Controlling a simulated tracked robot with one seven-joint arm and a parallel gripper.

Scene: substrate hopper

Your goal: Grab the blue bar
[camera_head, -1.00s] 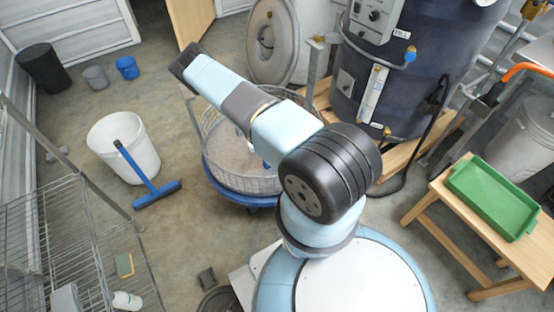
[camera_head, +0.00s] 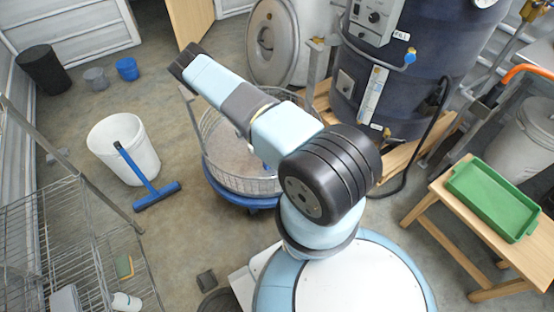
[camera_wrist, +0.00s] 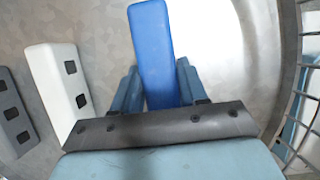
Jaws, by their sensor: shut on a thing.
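In the wrist view, the blue bar (camera_wrist: 152,45) stands out from between the two teal fingers of my gripper (camera_wrist: 158,82). My gripper is shut on the bar, with one finger on each side of it. The bar's lower part is hidden behind the dark gripper plate. In the head view, my arm covers the grip, and I cannot make out the bar there.
A white bar (camera_wrist: 52,85) and a grey bar (camera_wrist: 14,115) lie left of my gripper. A wire mesh basket (camera_head: 240,183) on a blue base surrounds this spot; its wall curves close on the right in the wrist view (camera_wrist: 292,110). A white bucket (camera_head: 130,155) stands left.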

